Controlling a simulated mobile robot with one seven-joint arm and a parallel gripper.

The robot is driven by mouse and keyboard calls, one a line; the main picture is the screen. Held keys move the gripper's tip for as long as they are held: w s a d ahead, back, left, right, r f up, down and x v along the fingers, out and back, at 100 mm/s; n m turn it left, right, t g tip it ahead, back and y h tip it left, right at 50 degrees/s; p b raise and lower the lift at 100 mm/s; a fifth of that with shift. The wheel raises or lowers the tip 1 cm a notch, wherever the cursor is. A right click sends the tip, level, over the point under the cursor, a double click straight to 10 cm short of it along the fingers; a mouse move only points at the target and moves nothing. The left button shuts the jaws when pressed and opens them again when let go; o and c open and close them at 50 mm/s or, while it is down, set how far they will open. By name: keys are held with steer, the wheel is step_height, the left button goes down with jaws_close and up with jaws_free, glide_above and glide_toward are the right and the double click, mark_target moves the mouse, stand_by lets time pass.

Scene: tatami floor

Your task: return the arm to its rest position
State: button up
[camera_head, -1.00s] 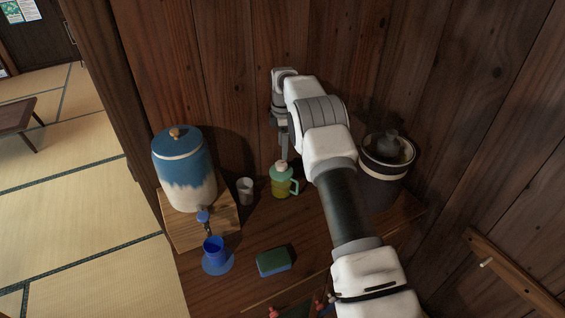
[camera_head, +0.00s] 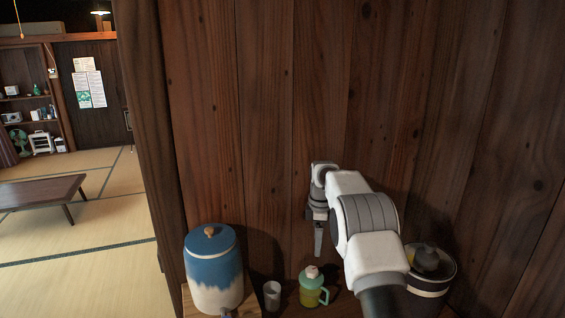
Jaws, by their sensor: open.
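My white and grey arm reaches in from the bottom right, in front of the wooden wall. My gripper (camera_head: 318,238) is at the end of the arm, pointing down, with its fingers partly hidden by each other from this side. It is open and nothing shows between the fingers. It hangs above and behind a small green and yellow jug (camera_head: 312,288) with a pale lid, apart from it.
A blue and white lidded dispenser (camera_head: 213,272) stands left on the counter, with a grey cup (camera_head: 271,296) beside it. A dark pot (camera_head: 430,272) stands right, partly behind my arm. A low table (camera_head: 40,190) stands on the tatami at far left.

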steer(key=s+d+r+m+t, duration=0.25)
steer(key=s+r+m, duration=0.65)
steer(key=s+r, duration=1.25)
steer(key=s+f+m+t, duration=0.1)
steer(key=s+m, duration=0.7)
steer(key=s, duration=1.4)
steer(key=shift+s+f+t, duration=0.25)
steer(key=shift+f+t, duration=0.15)
steer(key=shift+t, duration=0.45)
